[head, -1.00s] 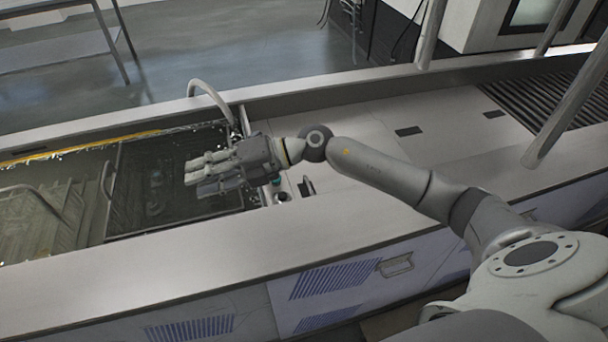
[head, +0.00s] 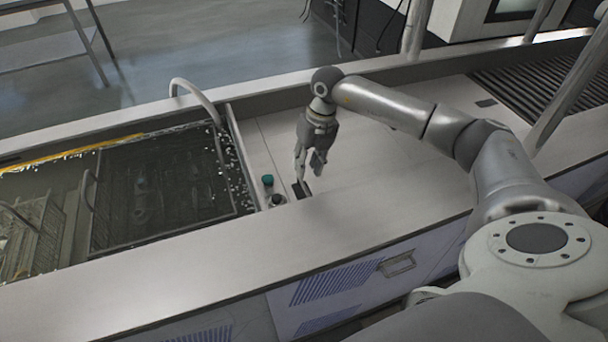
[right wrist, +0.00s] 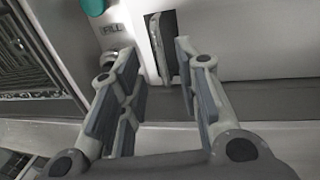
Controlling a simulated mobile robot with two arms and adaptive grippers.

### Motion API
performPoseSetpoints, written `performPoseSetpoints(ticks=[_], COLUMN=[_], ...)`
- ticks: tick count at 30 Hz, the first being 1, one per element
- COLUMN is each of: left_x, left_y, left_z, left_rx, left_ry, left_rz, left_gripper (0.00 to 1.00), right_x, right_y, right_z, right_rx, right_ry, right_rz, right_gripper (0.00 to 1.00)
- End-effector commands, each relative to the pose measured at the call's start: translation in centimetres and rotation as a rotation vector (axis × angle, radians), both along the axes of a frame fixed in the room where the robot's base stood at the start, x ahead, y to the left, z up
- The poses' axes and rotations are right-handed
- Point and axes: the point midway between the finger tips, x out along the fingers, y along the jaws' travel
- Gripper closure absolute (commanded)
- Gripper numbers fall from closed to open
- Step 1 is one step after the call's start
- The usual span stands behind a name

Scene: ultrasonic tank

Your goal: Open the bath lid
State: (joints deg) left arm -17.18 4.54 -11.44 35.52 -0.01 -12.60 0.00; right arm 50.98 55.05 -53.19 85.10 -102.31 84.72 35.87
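The bath lid (head: 375,155) appears to be the flat pale panel right of the open tank, lying level with the counter. A dark upright handle (head: 302,189) stands at its near left corner; in the right wrist view the handle (right wrist: 168,45) sits in a recess. My right gripper (head: 309,172) points down just above the handle. In the right wrist view its fingers (right wrist: 157,50) are open, with the handle between their tips or just beyond; I cannot tell whether they touch. My left gripper is not in view.
A green knob (head: 267,181) and a metal knob (head: 278,200) sit just left of the handle. The water-filled tank (head: 247,208) holds baskets (head: 35,235), and a curved pipe (head: 196,95) rises behind. Grey posts (head: 570,85) stand at the right.

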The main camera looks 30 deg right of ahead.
Motion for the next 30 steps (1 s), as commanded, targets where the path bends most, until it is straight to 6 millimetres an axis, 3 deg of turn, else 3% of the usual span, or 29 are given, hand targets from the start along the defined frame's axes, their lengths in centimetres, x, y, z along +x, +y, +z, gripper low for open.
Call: performPoseSetpoints(ticks=[3, 9, 20, 27, 30], left_x=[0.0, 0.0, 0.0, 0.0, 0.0], left_y=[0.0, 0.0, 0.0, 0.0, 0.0], left_z=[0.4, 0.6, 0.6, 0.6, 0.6], left_rx=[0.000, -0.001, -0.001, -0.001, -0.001], left_ry=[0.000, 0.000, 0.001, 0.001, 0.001], left_rz=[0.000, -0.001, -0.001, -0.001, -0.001], left_gripper=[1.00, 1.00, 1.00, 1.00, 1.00], right_x=[0.0, 0.2, 0.3, 0.3, 0.3], right_y=[0.5, 0.9, 1.0, 1.0, 1.0], right_z=[-2.1, -4.2, -4.8, -4.7, -4.7], right_rx=[0.002, 0.001, 0.002, 0.002, 0.003], right_ry=[0.003, 0.001, -0.002, -0.002, -0.002], right_rz=[0.001, 0.000, 0.001, 0.001, 0.001], right_gripper=[0.69, 0.69, 0.69, 1.00, 1.00])
